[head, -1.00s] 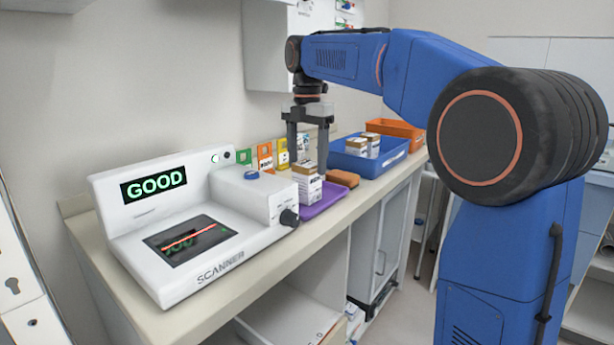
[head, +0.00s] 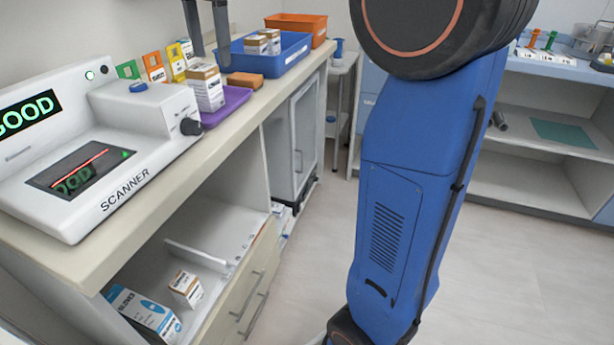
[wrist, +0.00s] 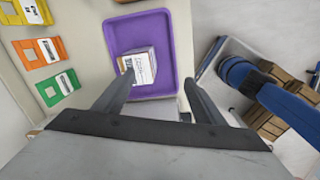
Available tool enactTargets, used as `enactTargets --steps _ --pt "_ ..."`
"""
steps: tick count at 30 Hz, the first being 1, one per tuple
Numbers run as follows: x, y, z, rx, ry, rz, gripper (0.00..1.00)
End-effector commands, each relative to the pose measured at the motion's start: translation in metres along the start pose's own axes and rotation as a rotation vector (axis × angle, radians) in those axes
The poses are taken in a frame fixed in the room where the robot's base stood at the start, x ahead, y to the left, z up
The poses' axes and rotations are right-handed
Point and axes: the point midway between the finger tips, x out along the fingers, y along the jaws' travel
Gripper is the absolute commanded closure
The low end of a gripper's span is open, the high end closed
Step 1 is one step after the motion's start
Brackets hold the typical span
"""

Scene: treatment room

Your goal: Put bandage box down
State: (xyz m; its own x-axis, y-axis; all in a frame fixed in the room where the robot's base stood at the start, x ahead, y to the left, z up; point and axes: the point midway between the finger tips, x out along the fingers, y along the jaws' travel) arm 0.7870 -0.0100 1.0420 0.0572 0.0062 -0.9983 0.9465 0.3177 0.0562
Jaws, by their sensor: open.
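A white and brown box, which looks like the bandage box (head: 206,88), stands upright on a purple tray (head: 236,97) just right of the scanner. In the wrist view the box (wrist: 138,66) sits inside the purple tray (wrist: 174,40), toward its left side. My gripper (head: 207,50) is above and behind the box in the head view, with its upper part cut off by the frame. In the wrist view my gripper's fingers (wrist: 158,84) are spread wide, empty and apart from the box.
The scanner (head: 165,105) shows GOOD. Green, orange and yellow cards stand behind the box. A brown block (head: 245,80) lies beyond the tray. A blue bin (head: 282,62) holds two boxes, and an orange bin (head: 296,25) stands farther back. Open floor lies right of the counter.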

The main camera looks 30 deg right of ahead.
Motion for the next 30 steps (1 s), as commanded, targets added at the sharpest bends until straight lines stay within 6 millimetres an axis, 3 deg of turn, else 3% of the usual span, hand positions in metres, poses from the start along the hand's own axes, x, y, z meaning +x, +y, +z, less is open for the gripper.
enactTargets --steps 1,8,14,20,30 --pt "0.004 -0.016 -0.001 0.070 -0.003 0.014 0.36" --pt "0.032 -0.072 -0.004 0.398 -0.004 0.077 0.36" --pt "0.070 -0.130 -0.009 0.732 0.013 0.143 0.36" --pt "0.118 -0.189 -0.017 1.073 0.052 0.209 0.36" --pt "0.216 -0.281 -0.034 1.626 0.165 0.308 0.36"
